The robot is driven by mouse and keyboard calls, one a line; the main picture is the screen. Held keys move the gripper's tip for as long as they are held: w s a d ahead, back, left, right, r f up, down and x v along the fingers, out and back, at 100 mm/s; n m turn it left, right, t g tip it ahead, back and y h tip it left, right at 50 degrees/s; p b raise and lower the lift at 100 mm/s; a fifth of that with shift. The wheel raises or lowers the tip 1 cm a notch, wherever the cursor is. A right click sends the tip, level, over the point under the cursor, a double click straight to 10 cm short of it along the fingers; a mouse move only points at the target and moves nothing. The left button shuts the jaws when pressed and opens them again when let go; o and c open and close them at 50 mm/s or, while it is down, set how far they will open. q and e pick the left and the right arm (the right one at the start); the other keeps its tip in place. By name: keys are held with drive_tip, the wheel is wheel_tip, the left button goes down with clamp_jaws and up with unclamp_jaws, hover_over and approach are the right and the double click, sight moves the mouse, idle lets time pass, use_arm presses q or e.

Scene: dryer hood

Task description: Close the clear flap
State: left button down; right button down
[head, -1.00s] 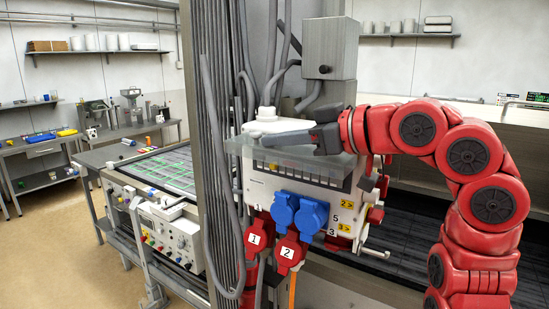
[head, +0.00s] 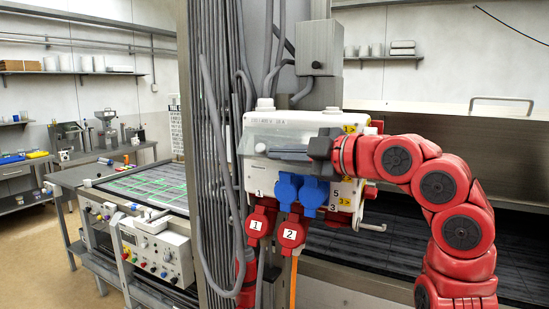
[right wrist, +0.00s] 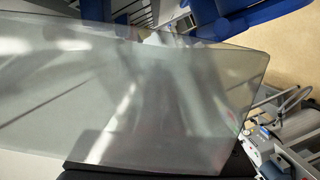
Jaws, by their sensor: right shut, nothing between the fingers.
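The clear flap (head: 285,134) is on the upper front of the white socket box (head: 258,182) in the head view. It looks swung down against the box front, but I cannot tell whether its lower edge touches. My right gripper (head: 268,151) is shut and empty, with its dark fingers lying across the front of the flap, pointing left. In the right wrist view the flap (right wrist: 130,90) fills most of the picture as a see-through sheet, with a dark finger (right wrist: 150,172) along the bottom edge. My left gripper is not in view.
Blue sockets (head: 288,188) and red plugs (head: 260,222) stick out below the flap. Grey cables (head: 212,190) and a metal post stand left of the box. A grey box (head: 317,48) is above it. A bench (head: 130,186) with instruments is at left.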

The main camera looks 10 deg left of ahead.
drive_tip(key=f+n+b, duration=0.1)
drive_tip(key=n+b, duration=0.1)
drive_tip(key=shift+w+d+f+n+t, duration=0.2)
drive_tip(key=shift+w+f+n+t, duration=0.2)
drive_tip(key=shift+w+d+f+b, duration=0.1)
drive_tip(key=shift+w+f+b, duration=0.15)
drive_tip(key=shift+w+b, duration=0.1)
idle(0.4)
